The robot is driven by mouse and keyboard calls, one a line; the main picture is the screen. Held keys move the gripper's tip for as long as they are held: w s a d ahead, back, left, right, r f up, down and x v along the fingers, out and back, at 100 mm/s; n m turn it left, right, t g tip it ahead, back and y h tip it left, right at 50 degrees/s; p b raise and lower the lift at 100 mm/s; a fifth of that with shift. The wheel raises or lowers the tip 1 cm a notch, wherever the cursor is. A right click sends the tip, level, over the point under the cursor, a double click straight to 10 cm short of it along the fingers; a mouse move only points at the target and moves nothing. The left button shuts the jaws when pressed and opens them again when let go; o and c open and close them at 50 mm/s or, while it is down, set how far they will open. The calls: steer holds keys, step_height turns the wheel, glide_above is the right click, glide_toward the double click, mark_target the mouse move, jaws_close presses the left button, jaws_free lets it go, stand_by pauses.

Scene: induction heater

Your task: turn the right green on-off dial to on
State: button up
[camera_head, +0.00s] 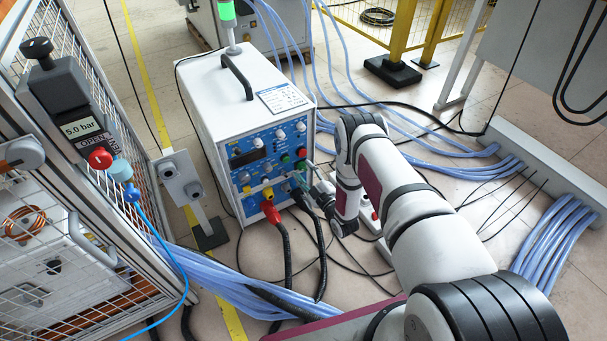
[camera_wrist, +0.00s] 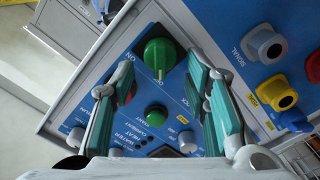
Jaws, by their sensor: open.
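The green on-off dial (camera_wrist: 158,59) is a large round knob with a raised grip bar on the blue panel, by the "ON" lettering, in the wrist view. My gripper (camera_wrist: 160,75) is open, with its teal-padded fingers on either side of the dial. Gaps show between the dial and both pads, so the fingers look apart from it. In the head view, my gripper (camera_head: 308,172) is at the right side of the front panel of the white heater unit (camera_head: 225,95). The dial is small and partly hidden by the gripper there.
A smaller green button (camera_wrist: 157,115) and a grey knob (camera_wrist: 187,142) lie between the fingers' bases. Cables (camera_head: 285,255) hang below the panel. A mesh cage (camera_head: 75,120) stands at left.

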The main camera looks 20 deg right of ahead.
steer(key=shift+w+a, duration=0.2)
steer(key=shift+w, duration=0.35)
jaws_close()
